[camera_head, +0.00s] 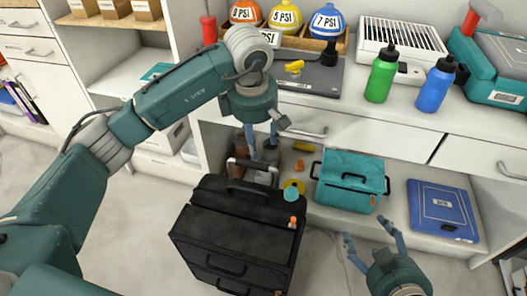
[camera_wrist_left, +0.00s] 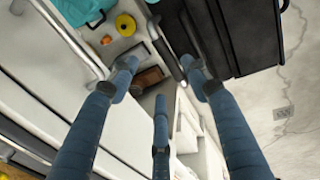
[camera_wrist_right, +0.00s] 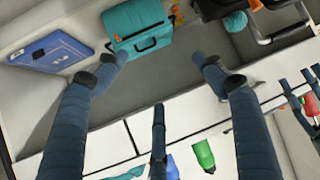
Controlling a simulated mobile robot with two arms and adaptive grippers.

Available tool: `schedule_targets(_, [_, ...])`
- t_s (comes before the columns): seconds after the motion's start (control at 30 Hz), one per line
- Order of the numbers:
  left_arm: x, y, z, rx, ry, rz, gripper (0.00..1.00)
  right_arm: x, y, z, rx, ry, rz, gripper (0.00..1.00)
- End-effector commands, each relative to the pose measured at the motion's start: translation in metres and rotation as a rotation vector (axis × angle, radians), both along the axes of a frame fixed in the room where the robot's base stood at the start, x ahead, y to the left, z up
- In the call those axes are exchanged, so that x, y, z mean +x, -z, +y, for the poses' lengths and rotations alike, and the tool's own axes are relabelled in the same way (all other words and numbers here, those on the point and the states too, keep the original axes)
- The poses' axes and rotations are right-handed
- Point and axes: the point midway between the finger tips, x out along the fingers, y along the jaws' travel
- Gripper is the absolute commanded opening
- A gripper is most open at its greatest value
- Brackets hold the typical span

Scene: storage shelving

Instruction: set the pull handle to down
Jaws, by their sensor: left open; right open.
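A black suitcase (camera_head: 232,238) stands upright on the floor in front of the low shelf. Its pull handle (camera_head: 250,164), a pale metal loop, stands up above the suitcase's top. My left gripper (camera_head: 262,148) is open, with its fingers pointing down close above and behind the handle. In the left wrist view, the handle bar (camera_wrist_left: 167,52) runs between the spread fingertips (camera_wrist_left: 158,72); I cannot tell whether they touch it. My right gripper (camera_head: 370,236) is open and empty, right of the suitcase and apart from it. The right wrist view also shows the handle (camera_wrist_right: 266,38).
A teal bag (camera_head: 350,185) and a blue case (camera_head: 441,213) sit on the low shelf, with small yellow and orange items by the suitcase. A green bottle (camera_head: 381,76) and a blue bottle (camera_head: 435,87) stand on the counter. Floor right of the suitcase is clear.

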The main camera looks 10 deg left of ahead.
Motion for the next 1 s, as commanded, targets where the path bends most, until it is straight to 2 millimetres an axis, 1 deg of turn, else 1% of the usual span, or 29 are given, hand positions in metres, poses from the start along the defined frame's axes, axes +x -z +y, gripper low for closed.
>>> schedule_targets(0.03, [0.0,0.009,0.0,-0.001,-0.001,0.004,0.47,0.005,-0.003,0.002,0.007,-0.002,-0.027,0.69])
schedule_targets(0.17, [0.003,0.028,0.0,-0.002,-0.001,0.005,0.47,0.019,-0.021,0.008,0.029,-0.009,-0.124,0.69])
schedule_targets(0.3, [0.008,0.051,-0.001,-0.003,0.0,0.006,0.47,0.033,-0.048,0.016,0.059,-0.018,-0.25,0.69])
schedule_targets(0.5, [0.014,0.08,-0.001,-0.004,0.001,0.005,0.47,0.046,-0.087,0.024,0.1,-0.028,-0.42,0.69])
schedule_targets(0.7, [0.018,0.097,-0.001,-0.004,0.0,0.003,0.47,0.051,-0.115,0.028,0.129,-0.035,-0.535,0.69])
schedule_targets(0.83, [0.019,0.101,-0.001,-0.005,0.001,0.002,0.47,0.051,-0.123,0.03,0.138,-0.037,-0.567,0.69])
schedule_targets(1.0, [0.02,0.102,-0.001,-0.005,0.001,0.001,0.47,0.051,-0.126,0.03,0.14,-0.037,-0.576,0.69])
